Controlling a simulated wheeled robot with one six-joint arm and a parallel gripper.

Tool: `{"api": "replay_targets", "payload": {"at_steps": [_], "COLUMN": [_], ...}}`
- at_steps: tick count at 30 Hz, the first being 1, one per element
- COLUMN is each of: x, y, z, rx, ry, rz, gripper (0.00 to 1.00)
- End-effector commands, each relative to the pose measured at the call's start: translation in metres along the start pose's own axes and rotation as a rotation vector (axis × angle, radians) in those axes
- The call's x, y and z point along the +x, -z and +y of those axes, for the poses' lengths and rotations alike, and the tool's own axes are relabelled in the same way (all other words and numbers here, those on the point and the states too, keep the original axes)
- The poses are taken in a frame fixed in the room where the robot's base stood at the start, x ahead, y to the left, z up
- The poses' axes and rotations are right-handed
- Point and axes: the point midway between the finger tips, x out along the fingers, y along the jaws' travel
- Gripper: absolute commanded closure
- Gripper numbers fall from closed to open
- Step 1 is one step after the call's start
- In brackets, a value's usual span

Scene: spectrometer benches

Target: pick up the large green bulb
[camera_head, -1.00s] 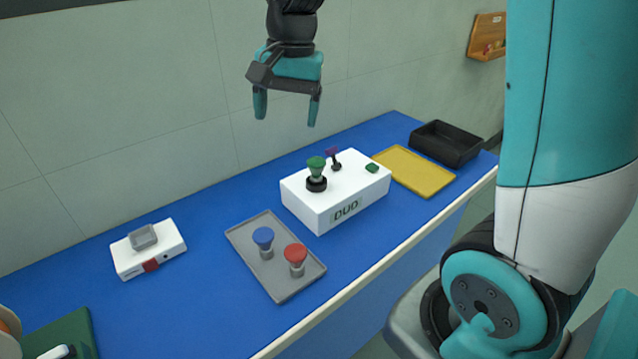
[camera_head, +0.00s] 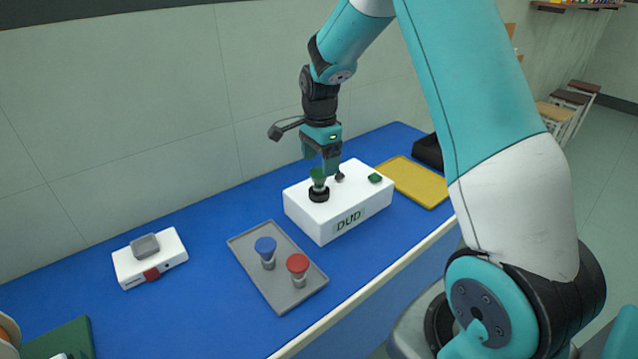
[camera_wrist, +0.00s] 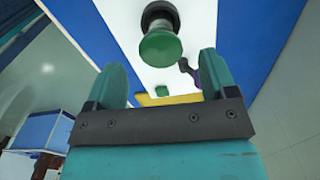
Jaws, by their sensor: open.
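The large green bulb (camera_head: 317,178) stands upright in a black round socket (camera_head: 319,194) on the white box (camera_head: 350,205) marked "DUD". My gripper (camera_head: 320,166) is open, pointing down close above this bulb, and partly covers it. In the wrist view the bulb (camera_wrist: 160,48) shows its round green top in line with the gap between my open fingers (camera_wrist: 161,62). Nothing is held. I cannot tell whether a finger touches the bulb.
A small purple piece (camera_wrist: 187,68) and a small green piece (camera_head: 375,178) are also on the box. A grey tray (camera_head: 262,295) holds a blue bulb (camera_head: 265,248) and a red bulb (camera_head: 297,266). A yellow tray (camera_head: 425,190) and black bin (camera_head: 428,152) lie at right.

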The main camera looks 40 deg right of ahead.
Motion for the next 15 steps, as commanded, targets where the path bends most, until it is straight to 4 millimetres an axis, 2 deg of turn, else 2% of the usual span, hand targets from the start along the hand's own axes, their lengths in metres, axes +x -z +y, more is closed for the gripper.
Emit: {"api": "replay_targets", "payload": {"at_steps": [4, 12, 15], "x": [0.010, 0.049, 0.054], "y": [0.000, 0.000, 0.000], "z": [0.000, -0.001, -0.001], "rx": [0.000, 0.000, 0.000], "ry": [-0.003, -0.002, 0.001], "rz": [-0.001, -0.001, 0.000], "gripper": [0.22, 0.22, 0.22]}}
